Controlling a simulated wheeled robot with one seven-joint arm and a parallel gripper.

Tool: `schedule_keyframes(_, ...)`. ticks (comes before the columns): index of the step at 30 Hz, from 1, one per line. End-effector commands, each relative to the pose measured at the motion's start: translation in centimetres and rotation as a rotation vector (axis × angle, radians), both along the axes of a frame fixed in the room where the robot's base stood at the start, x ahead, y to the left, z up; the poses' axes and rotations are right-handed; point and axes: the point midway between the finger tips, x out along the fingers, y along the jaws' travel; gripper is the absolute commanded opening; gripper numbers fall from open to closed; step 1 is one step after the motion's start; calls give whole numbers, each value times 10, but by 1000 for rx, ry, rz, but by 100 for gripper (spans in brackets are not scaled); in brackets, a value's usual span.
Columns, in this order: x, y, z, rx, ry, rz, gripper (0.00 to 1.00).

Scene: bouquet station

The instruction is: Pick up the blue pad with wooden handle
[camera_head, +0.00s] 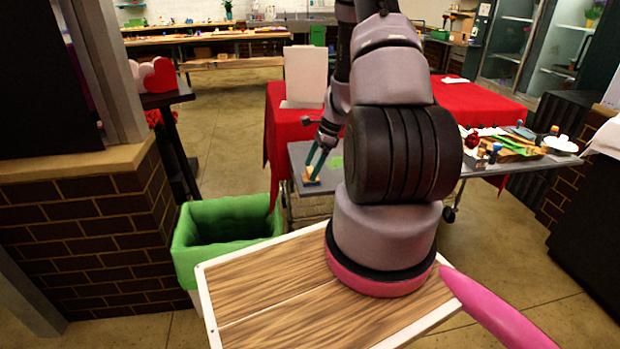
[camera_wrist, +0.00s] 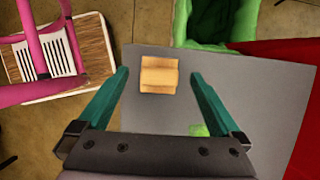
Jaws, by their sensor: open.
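The wooden handle of the pad (camera_wrist: 158,74) shows in the wrist view as a tan block on the grey tabletop (camera_wrist: 250,90), near its edge. Any blue part is hidden or cannot be made out. My gripper (camera_wrist: 159,72) has its two teal fingers spread, one to each side of the block, with gaps between. In the head view, my gripper (camera_head: 314,172) points down at the table's left end, and the tan block (camera_head: 311,181) shows by its fingertips.
A green patch (camera_wrist: 199,130) lies on the grey tabletop. A green-lined bin (camera_head: 230,220) stands beside the table. A red-draped table (camera_head: 285,120) is behind. Several tools and flowers (camera_head: 500,148) crowd the right end.

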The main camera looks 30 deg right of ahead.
Motion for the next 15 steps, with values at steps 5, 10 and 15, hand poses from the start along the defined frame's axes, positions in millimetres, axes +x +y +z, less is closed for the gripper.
schedule_keyframes(5, 2, 7, -16, 1, 0, 1, 100)
schedule_keyframes(10, 2, 8, -16, 0, -1, 1, 100)
schedule_keyframes(15, 2, 8, -16, 0, 0, 1, 58)
